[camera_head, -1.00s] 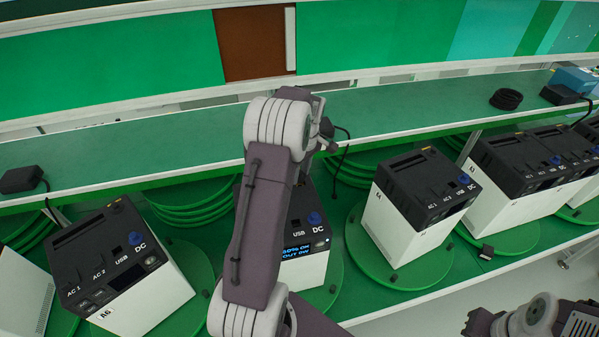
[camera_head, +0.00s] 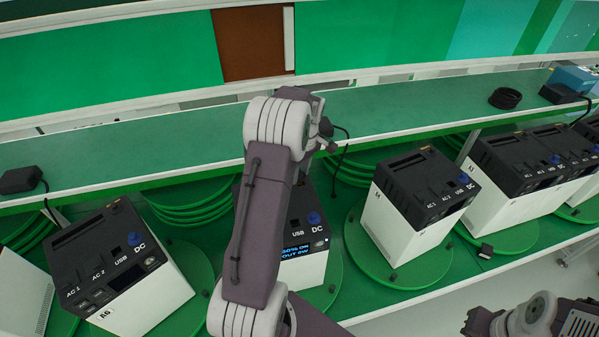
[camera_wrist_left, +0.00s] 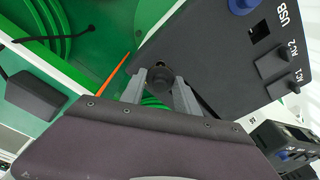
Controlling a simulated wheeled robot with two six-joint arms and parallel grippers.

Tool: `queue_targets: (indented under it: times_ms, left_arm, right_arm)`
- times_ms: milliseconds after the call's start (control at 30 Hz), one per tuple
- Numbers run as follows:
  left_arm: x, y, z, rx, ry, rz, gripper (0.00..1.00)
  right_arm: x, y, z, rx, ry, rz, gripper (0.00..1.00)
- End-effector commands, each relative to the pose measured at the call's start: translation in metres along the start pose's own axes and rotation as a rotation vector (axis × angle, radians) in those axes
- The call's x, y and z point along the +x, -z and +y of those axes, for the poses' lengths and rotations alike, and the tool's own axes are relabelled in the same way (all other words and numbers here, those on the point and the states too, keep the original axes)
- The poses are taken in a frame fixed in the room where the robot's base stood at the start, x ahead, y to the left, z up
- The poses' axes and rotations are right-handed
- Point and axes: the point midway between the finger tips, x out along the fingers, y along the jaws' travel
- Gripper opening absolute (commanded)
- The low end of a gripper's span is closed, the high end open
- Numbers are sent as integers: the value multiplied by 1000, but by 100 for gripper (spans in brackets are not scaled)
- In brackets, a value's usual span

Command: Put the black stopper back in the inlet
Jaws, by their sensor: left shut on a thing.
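The black stopper (camera_wrist_left: 160,79) is a small round dark piece between the fingertips of my left gripper (camera_wrist_left: 159,90) in the left wrist view. The gripper is shut on it, at the edge of the dark top of a power unit (camera_wrist_left: 215,65). That unit also shows in the head view (camera_head: 309,262), partly behind my left arm, with a lit screen and a blue knob. I cannot make out the inlet, nor whether the stopper touches the unit. In the head view my left arm hides much of this area. Only links of my right arm show at the lower right; its gripper is out of view.
Similar units stand on green turntables to the left (camera_head: 150,295) and right (camera_head: 405,235). A black cable hangs beside my left wrist.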

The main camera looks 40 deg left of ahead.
Motion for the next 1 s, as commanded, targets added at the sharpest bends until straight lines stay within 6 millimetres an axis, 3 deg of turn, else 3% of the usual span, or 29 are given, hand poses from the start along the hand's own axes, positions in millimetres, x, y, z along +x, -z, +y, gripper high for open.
queue_targets:
  times_ms: [767,800,867,1000]
  left_arm:
    - [16,-2,0,0,0,0,0]
    - [16,-2,0,0,0,0,43]
    - [16,-2,0,0,0,0,59]
    - [16,-2,0,0,0,0,63]
  right_arm:
    - [11,-1,0,0,0,0,0]
    - [11,-1,0,0,0,0,0]
    - [10,-1,0,0,0,0,0]
    - [10,-1,0,0,0,0,0]
